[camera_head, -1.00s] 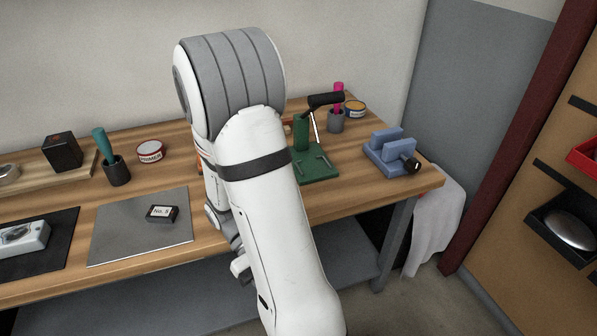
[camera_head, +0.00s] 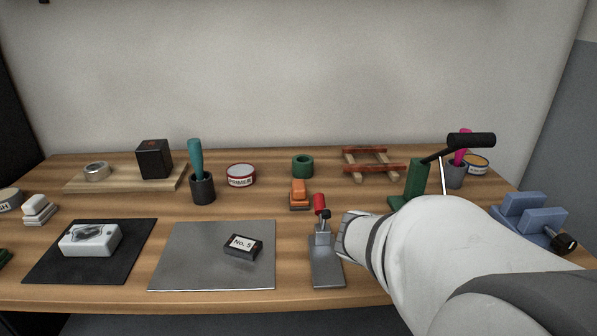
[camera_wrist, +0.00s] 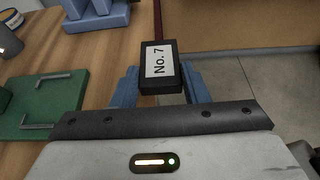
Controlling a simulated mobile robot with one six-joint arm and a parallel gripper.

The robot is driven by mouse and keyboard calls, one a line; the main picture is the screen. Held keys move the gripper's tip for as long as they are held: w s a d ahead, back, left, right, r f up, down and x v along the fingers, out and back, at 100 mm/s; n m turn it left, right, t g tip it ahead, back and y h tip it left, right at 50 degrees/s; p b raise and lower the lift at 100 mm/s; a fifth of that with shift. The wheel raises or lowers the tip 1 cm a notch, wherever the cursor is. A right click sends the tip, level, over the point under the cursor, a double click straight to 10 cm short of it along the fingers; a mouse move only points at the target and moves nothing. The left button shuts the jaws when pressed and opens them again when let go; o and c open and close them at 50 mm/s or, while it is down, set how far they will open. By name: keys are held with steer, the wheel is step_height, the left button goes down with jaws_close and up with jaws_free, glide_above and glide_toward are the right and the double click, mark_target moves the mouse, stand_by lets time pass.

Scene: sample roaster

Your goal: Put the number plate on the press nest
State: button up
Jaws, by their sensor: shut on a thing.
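A black number plate (camera_wrist: 159,72) with a white "No. 7" label is held between the blue fingers of my gripper (camera_wrist: 157,94) in the wrist view. My gripper is shut on it. The green press base (camera_wrist: 50,103), with two metal brackets on top, lies left of my gripper and apart from the plate; I cannot tell the exact nest spot. In the head view the green press (camera_head: 408,184) with its black lever stands at the right, its base hidden by my arm. My gripper and the held plate are hidden there.
Another plate (camera_head: 242,246), marked "No. 5", lies on the grey mat (camera_head: 190,270). A red-handled clamp (camera_head: 325,262) stands beside my arm. A blue vise (camera_head: 532,215) is right of the press; a cup (camera_head: 455,175) and a tin (camera_head: 476,163) stand behind. Floor shows right of the plate in the wrist view.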

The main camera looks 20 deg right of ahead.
steer(key=w+p, duration=0.1)
steer(key=p, duration=0.1)
steer(key=w+d+p, duration=0.1)
steer(key=w+p, duration=0.2)
steer(key=p, duration=0.1)
steer(key=shift+w+d+r, duration=0.2)
steer(key=shift+w+r, duration=0.1)
steer(key=p, duration=0.2)
steer(key=w+p, duration=0.1)
steer(key=p, duration=0.1)
steer(key=shift+w+d+r, duration=0.15)
steer(key=shift+w+d, duration=0.1)
steer(key=shift+w, duration=0.05)
steer(key=w+p, duration=0.1)
steer(key=p, duration=0.3)
steer(key=shift+d, duration=0.15)
steer(key=w+d, duration=0.1)
steer(key=w, duration=0.2)
steer(key=w+d, duration=0.1)
steer(key=w, duration=0.2)
steer(key=w+d+f+b, duration=0.1)
steer(key=w, duration=0.2)
steer(key=shift+w+d, duration=0.15)
steer(key=shift+w, duration=0.1)
steer(key=shift+w+f, duration=0.15)
step_height(320, 180, down, 3)
steer(key=shift+f+b, duration=0.1)
steer(key=shift+b, duration=0.65)
steer(key=shift+c, duration=0.6)
steer(key=o, duration=1.3)
